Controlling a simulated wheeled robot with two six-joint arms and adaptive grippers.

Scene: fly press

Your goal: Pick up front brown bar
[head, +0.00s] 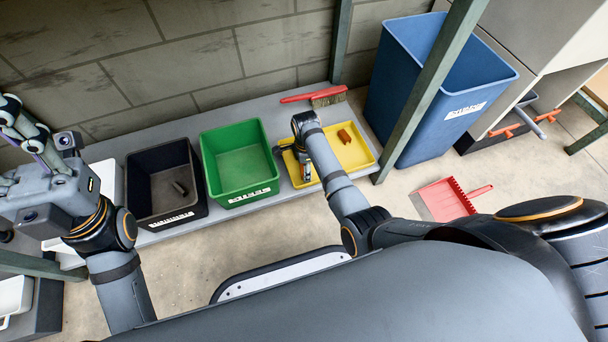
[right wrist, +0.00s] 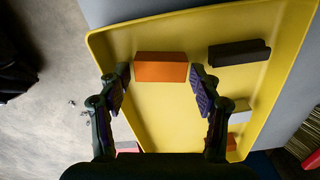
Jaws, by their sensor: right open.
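The front brown bar (right wrist: 161,67), orange-brown, lies in the yellow tray (right wrist: 150,28) near its front edge. My right gripper (right wrist: 161,82) is open over the tray, with its fingers to either side of the bar and a gap at each end. In the head view the right gripper (head: 304,172) hangs over the front left part of the tray (head: 363,155) and mostly hides this bar. Another brown bar (head: 345,136) lies at the back right of the tray. My left gripper (head: 22,135) is at the far left; its jaw opening is unclear.
A dark grey bar (right wrist: 239,52), a pale block (right wrist: 241,112) and a partly hidden pink block (right wrist: 127,148) also lie in the tray. Left of it stand green (head: 240,160) and black (head: 165,185) bins. A red brush (head: 315,96) lies behind; a blue bin (head: 430,90) stands right.

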